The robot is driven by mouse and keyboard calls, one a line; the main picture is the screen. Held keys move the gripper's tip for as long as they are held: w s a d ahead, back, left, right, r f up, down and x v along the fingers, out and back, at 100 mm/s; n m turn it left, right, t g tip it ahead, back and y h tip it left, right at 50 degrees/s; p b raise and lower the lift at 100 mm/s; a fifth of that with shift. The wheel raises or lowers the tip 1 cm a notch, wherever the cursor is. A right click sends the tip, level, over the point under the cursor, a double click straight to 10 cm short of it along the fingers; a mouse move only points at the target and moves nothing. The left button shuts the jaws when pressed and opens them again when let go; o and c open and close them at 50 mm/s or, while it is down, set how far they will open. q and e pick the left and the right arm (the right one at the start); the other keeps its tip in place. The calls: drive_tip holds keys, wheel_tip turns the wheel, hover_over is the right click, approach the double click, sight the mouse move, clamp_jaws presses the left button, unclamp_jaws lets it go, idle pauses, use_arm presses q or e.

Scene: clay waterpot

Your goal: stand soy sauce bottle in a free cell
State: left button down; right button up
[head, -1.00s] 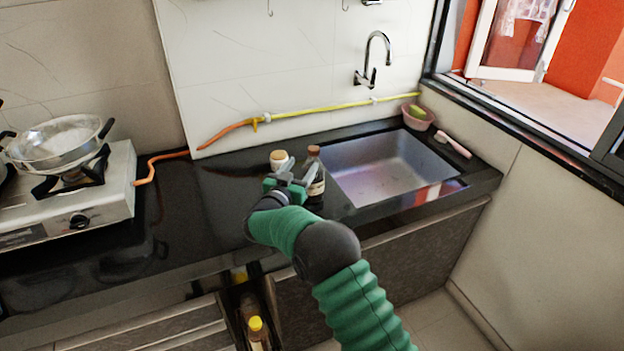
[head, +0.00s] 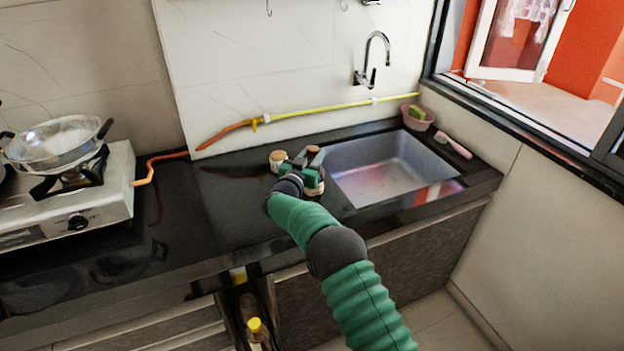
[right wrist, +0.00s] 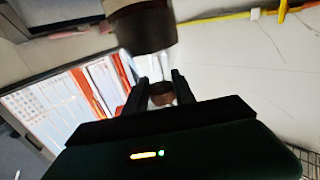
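A dark bottle with a brown cap (head: 313,151) stands upright on the black counter beside the sink; my right gripper hides most of it. I cannot read its label. My right gripper (head: 302,164) is at this bottle. In the right wrist view its two dark fingers (right wrist: 160,88) stand apart with a small brown round thing (right wrist: 162,94) between them; I cannot tell whether they press on it. A large blurred brown cap (right wrist: 140,26) shows above the fingers. An open pull-out (head: 240,308) under the counter holds a yellow-capped bottle (head: 256,335). My left gripper is not in view.
A tan-lidded jar (head: 278,158) stands close left of the gripper. The sink (head: 390,168) is to the right, with a faucet (head: 373,60) behind. A stove (head: 75,200) with a pan (head: 58,142) is at left. The counter between stove and jar is clear.

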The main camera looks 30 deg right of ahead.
clamp_jaws()
drive_tip(key=shift+f, duration=0.1)
idle(0.8)
